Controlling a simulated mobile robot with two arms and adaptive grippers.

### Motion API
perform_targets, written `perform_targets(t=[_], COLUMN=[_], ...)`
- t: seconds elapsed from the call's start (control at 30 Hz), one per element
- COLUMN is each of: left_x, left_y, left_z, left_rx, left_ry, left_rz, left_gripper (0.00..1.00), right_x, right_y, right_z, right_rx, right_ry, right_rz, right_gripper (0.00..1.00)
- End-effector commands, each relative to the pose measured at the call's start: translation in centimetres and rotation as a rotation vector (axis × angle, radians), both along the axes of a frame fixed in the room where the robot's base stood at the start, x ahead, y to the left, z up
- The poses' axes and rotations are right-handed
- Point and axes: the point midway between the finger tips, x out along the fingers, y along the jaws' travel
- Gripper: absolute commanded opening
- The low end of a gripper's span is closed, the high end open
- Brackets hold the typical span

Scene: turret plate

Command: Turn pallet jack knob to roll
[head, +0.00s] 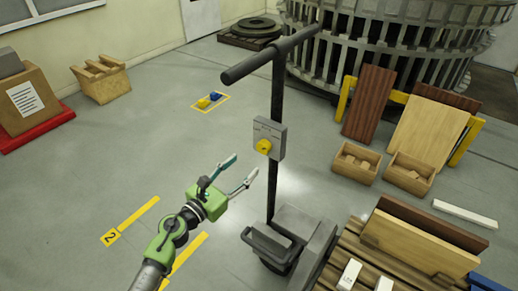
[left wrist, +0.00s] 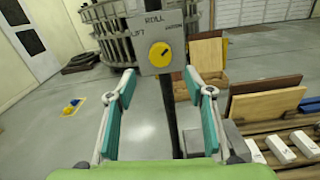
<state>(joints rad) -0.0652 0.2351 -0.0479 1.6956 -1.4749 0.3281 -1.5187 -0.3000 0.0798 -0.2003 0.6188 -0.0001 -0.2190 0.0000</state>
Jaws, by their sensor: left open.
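The yellow knob (head: 264,146) sits on a grey plate (head: 275,131) fixed to the dark upright handle post of the pallet jack (head: 300,240). In the left wrist view the knob (left wrist: 160,54) is round, with a dark mark slanting to the upper right. The plate (left wrist: 146,66) reads ROLL at the top and LIFT on the left; the right label is too small to read surely. My left gripper (head: 245,165) is open and empty, below and left of the knob and apart from it. Its fingers (left wrist: 158,78) frame the post below the knob. My right gripper is out of view.
A black crossbar (head: 270,55) tops the post. A pallet with boards (head: 415,240) and white blocks stands at the right, near the jack. Wooden boxes (head: 356,163) stand behind. The floor (head: 110,160) on the left is mostly clear, with yellow markings.

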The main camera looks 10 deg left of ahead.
Motion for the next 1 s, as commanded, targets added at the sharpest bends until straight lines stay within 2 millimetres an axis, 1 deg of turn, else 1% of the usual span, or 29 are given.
perform_targets(t=[0.03,0.2,0.4,0.6,0.87,0.97,1.0], left_x=[1.2,4.5,7.3,8.4,8.5,8.4,8.4], left_y=[-0.6,-1.9,-3.1,-3.6,-3.6,-3.6,-3.6], left_z=[0.3,0.1,0.0,0.0,0.0,0.0,0.0], left_rx=[-0.003,-0.005,-0.004,-0.003,-0.003,-0.003,-0.003], left_ry=[-0.002,-0.001,0.0,0.0,0.001,0.001,0.001], left_rz=[-0.001,0.001,0.001,0.0,0.0,0.001,0.001], left_gripper=[0.48,0.48,0.48,0.48,0.48,0.25,0.14], right_x=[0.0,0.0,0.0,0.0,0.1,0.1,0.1], right_y=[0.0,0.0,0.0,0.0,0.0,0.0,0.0], right_z=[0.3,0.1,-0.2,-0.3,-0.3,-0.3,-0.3], right_rx=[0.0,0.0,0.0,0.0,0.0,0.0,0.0], right_ry=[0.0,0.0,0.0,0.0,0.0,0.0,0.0], right_rz=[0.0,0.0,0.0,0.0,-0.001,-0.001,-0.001], right_gripper=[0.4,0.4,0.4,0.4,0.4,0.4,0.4])
